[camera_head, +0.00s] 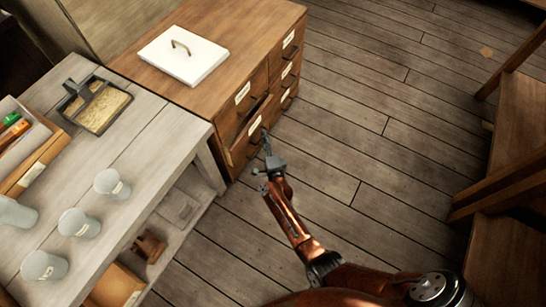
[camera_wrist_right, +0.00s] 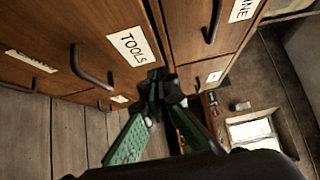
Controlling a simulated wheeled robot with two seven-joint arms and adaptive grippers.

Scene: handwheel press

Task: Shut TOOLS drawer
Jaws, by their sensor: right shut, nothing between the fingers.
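The TOOLS drawer, with its white label (camera_wrist_right: 133,47), is in the front of the brown wooden cabinet. In the head view it appears to be the drawer front (camera_head: 244,141) at the lower left, standing out slightly with a dark gap above it. Its label is too small to read there. My right gripper (camera_head: 267,144) is shut and empty, close to this drawer front. In the right wrist view its fingertips (camera_wrist_right: 157,86) meet beside the TOOLS label; whether they touch the wood I cannot tell. My left gripper is not in view.
Other labelled drawers with dark handles surround it. A white lidded box (camera_head: 183,56) lies on the cabinet top. A grey table (camera_head: 150,130) with cups and a tray (camera_head: 97,104) stands to the left. The plank floor (camera_head: 380,120) on the right is clear up to the wooden furniture (camera_head: 510,190).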

